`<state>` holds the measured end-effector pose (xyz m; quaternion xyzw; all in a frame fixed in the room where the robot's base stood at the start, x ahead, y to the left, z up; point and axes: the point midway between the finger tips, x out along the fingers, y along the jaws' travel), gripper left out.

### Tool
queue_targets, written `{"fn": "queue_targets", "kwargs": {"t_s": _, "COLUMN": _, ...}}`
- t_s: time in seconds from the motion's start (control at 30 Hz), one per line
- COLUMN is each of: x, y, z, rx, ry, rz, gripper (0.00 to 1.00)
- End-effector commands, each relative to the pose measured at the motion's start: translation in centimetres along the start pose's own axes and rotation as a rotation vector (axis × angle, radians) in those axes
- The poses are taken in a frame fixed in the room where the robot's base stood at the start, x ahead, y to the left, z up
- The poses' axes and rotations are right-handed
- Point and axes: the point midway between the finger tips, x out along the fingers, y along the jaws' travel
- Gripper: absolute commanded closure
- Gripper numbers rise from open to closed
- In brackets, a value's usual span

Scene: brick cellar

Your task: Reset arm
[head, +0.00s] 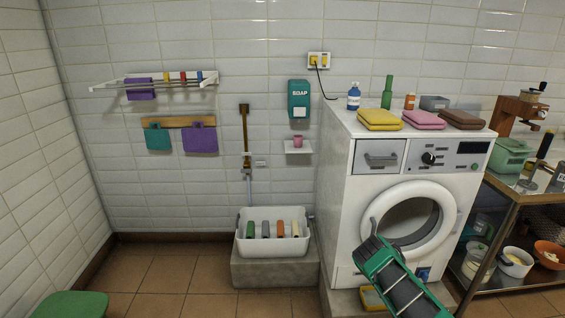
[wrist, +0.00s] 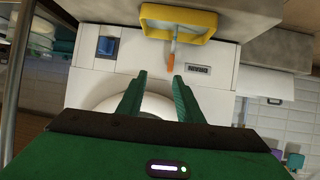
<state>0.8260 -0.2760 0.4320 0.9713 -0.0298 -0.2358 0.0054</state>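My gripper (wrist: 159,82) shows in the wrist view with its two green fingers apart and nothing held between them. It faces the front of a white washing machine (head: 345,205), near the round door (wrist: 155,105). In the head view my green and black arm reaches up from the lower right, and its end (head: 375,256) is in front of the machine's lower left, below the door. The fingertips are hard to make out there. I cannot tell whether the gripper touches the machine.
A white bin (head: 272,246) of coloured items stands on a stone block (head: 262,272) at left. A metal table (head: 510,185) stands at right. Tiled floor at left is mostly free.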

Motion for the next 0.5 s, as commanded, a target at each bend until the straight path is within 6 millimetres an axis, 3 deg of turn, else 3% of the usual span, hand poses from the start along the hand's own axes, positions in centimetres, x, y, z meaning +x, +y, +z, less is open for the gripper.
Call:
{"fn": "queue_targets", "kwargs": {"t_s": 0.27, "x": 0.5, "y": 1.7, "z": -6.8, "rx": 0.031, "ry": -0.084, "rz": 0.101, "gripper": 0.67}}
{"fn": "queue_targets", "kwargs": {"t_s": 0.5, "x": -1.1, "y": 3.2, "z": -12.5, "rx": 0.073, "ry": -0.184, "rz": 0.179, "gripper": 0.67}}
